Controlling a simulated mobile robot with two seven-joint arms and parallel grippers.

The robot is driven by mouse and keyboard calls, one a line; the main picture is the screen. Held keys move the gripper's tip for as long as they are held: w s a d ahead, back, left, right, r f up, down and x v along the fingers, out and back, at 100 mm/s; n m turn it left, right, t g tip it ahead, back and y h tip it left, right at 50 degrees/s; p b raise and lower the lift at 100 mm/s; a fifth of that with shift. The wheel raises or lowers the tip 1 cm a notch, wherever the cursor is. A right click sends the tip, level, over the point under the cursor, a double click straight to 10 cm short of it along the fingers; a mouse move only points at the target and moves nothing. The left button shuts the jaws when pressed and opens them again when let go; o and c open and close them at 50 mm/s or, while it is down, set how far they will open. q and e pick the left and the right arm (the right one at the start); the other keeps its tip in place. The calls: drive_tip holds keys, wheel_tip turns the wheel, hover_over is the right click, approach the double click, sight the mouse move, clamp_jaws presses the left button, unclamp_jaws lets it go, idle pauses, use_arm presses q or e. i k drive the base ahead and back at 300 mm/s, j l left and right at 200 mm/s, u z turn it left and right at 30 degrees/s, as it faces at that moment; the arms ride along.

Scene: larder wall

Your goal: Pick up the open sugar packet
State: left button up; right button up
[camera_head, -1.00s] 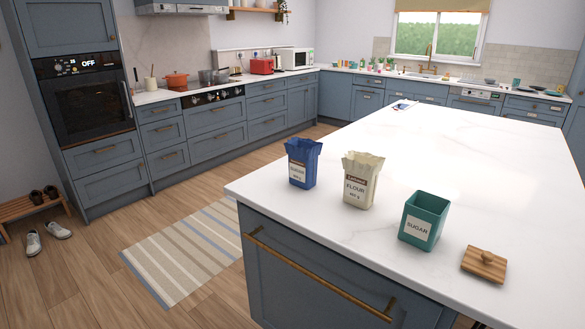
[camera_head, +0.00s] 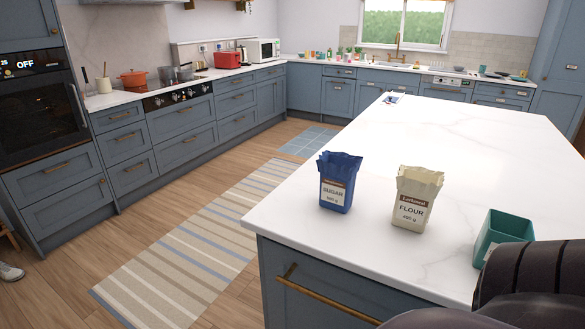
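The open sugar packet (camera_head: 338,183) is blue with a white label reading SUGAR. It stands upright near the left front edge of the white island top, and its crumpled top is open. Part of my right arm, dark and ribbed, shows at the lower right corner. Neither gripper's fingers are in view.
A cream flour packet (camera_head: 415,198) stands upright just right of the sugar packet. A green canister (camera_head: 493,238) is farther right, partly hidden by my arm. A drawer with a brass handle (camera_head: 318,298) lies below the front edge.

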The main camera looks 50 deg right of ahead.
sight(338, 171)
drive_tip(key=i+l+u, duration=0.2)
drive_tip(key=i, duration=1.15)
drive_tip(key=i+z, duration=0.4)
drive_tip(key=i, duration=0.15)
drive_tip(key=i+j+z, duration=0.35)
drive_tip(key=i, duration=0.15)
drive_tip(key=i+l+z, duration=0.1)
drive_tip(key=i+z, duration=0.15)
drive_tip(key=z, duration=0.15)
drive_tip(key=i+z, duration=0.2)
drive_tip(key=z, duration=0.2)
drive_tip(key=i+j+z, duration=0.1)
drive_tip(key=i+z, duration=0.15)
drive_tip(key=z, duration=1.6)
